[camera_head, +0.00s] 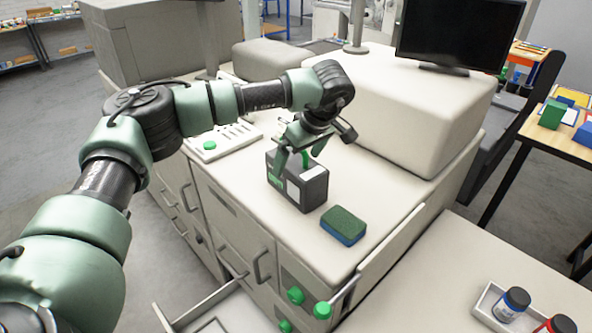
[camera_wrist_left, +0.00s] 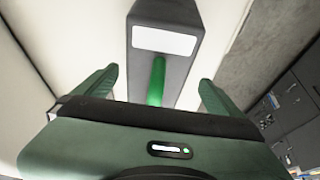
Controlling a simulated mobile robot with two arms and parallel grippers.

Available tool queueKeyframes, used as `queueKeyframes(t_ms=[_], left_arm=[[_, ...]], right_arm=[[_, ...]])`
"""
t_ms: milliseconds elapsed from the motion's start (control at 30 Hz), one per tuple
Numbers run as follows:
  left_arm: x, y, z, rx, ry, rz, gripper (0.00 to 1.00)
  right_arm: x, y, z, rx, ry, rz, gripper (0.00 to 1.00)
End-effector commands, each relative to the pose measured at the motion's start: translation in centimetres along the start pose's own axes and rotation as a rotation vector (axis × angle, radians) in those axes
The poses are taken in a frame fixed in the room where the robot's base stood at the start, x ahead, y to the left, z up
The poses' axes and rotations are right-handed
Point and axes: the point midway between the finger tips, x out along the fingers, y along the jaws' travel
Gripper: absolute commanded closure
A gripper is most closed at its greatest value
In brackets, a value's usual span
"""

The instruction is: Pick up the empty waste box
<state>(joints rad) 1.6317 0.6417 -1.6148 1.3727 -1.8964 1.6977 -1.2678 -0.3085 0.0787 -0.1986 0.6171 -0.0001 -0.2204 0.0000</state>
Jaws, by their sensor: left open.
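A dark grey waste box (camera_head: 313,188) with a white label and a green handle stands on the light machine top in the head view. In the left wrist view the box (camera_wrist_left: 187,18) shows its pale label, and its green handle (camera_wrist_left: 157,82) lies between my fingers. My left gripper (camera_head: 293,154) is open right at the top of the box, its fingers on either side of the handle with gaps to both. Whether the box is empty cannot be seen. My right gripper is not in view.
A green and blue sponge (camera_head: 343,225) lies just right of the box. A white panel with a green button (camera_head: 209,145) is to the left. A large pale housing (camera_head: 420,110) and a monitor (camera_head: 459,32) stand behind. An open drawer (camera_head: 222,312) juts out below.

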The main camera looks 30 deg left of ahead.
Motion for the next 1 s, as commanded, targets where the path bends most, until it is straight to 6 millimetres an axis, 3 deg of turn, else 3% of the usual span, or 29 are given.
queueKeyframes(t_ms=[67, 233, 467, 567, 767, 1000], left_arm=[[0.7, 0.1, -0.3, -0.001, 0.0, -0.004, 0.02], [2.8, 0.1, -0.1, 0.0, -0.001, -0.002, 0.02], [3.2, 0.2, -0.1, 0.0, -0.001, 0.001, 0.02], [3.2, 0.2, -0.1, -0.001, -0.001, 0.001, 0.24], [3.2, 0.2, 0.0, 0.0, -0.002, 0.001, 0.8], [3.1, 0.2, -0.1, -0.001, -0.001, 0.002, 0.81]], right_arm=[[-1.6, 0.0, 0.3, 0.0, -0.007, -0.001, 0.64], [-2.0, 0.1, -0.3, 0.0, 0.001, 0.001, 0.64], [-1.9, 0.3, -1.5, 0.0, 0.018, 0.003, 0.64], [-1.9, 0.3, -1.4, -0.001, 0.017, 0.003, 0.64], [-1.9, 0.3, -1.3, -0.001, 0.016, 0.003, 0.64], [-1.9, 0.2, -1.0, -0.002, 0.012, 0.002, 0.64]])
